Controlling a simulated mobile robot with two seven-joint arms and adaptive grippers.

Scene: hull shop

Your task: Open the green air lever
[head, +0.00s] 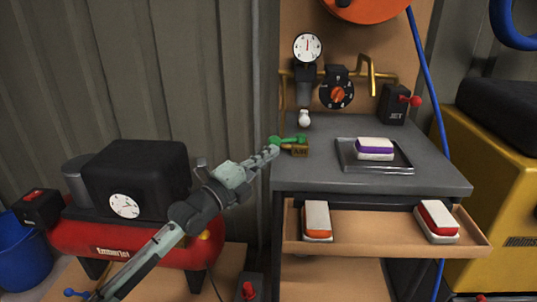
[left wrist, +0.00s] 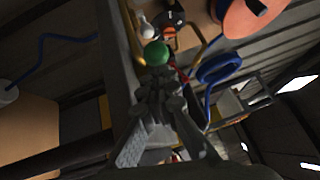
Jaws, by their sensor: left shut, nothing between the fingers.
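The green air lever (head: 289,139) is on a small brass block at the left edge of the grey bench top. Its green knob points left toward my gripper. In the left wrist view the round green knob (left wrist: 156,53) shows just beyond my fingertips. My left gripper (head: 272,152) reaches in from the lower left and is shut and empty. Its fingertips are right beside the knob; I cannot tell whether they touch it. My right gripper is in neither view.
On the bench (head: 400,186) are a grey tray (head: 402,167) holding a purple-and-white block (head: 375,149) and a black box with a red lever (head: 394,105). A drawer (head: 370,228) stands open below. A red compressor (head: 130,238) is at left. A gauge (head: 308,47) and dial (head: 337,94) are behind.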

